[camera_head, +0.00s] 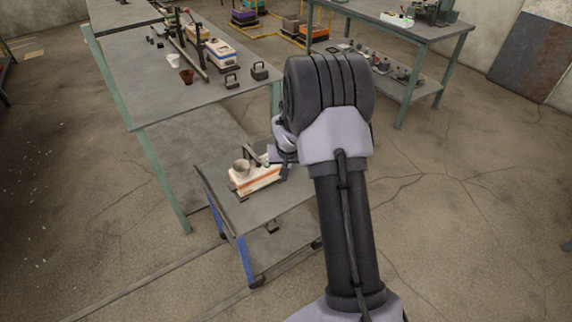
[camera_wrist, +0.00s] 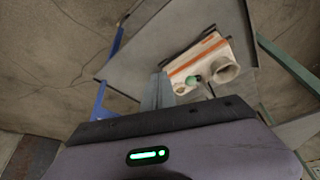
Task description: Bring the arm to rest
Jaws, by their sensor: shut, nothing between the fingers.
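My arm reaches up through the middle of the head view and bends down toward a small cart. My gripper (camera_wrist: 157,88) shows in the wrist view as narrow grey fingers, closed together with nothing held. In the head view it is mostly hidden behind my wrist. It is above the cart top (camera_head: 226,202), close to a white box with an orange stripe (camera_head: 257,181).
A long grey bench (camera_head: 150,85) stands at upper left, with a brown cup (camera_head: 187,76), a white cup (camera_head: 173,60), a second striped box (camera_head: 222,53) and dark weights (camera_head: 260,71). Another bench (camera_head: 400,26) stands at the back right. The floor on the right is clear.

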